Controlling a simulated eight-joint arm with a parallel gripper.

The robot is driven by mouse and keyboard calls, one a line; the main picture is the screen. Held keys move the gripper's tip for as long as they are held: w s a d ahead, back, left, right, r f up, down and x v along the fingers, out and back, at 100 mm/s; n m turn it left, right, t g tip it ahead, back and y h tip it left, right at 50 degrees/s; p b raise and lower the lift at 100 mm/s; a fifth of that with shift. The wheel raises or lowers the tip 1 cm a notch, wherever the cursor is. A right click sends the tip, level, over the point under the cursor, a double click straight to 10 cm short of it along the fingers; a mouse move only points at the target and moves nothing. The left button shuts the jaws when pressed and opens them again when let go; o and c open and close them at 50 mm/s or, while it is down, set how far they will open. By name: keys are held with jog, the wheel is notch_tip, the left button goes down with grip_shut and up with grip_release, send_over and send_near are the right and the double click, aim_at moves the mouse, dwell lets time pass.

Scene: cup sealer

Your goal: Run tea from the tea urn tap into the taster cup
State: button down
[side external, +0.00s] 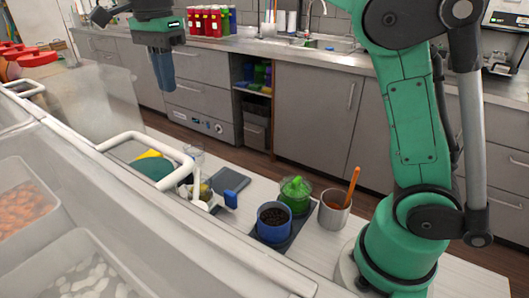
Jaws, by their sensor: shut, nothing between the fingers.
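My gripper (164,88) hangs with its fingers pointing down at the upper left, well above the white work counter (226,236). Its fingers are together and hold nothing. I cannot identify the tea urn or its tap with certainty. A small fixture with a blue block (231,200) stands low behind the white rail, partly hidden by it. A clear cup (194,153) stands just behind the rail; I cannot tell whether it is the taster cup or what it holds. My gripper is apart from all of these.
The white rail (152,143) and clear panel (85,105) obstruct the front left.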

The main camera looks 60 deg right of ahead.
notch_tip(320, 180, down, 12)
jog(key=shift+f, duration=0.2)
jog(key=shift+f, duration=0.1)
dwell(0.4)
jog(key=shift+f, duration=1.05)
jog(key=shift+r, duration=0.1)
dwell(1.1)
notch_tip(320, 180, up, 14)
dwell(0.6)
dwell(1.1)
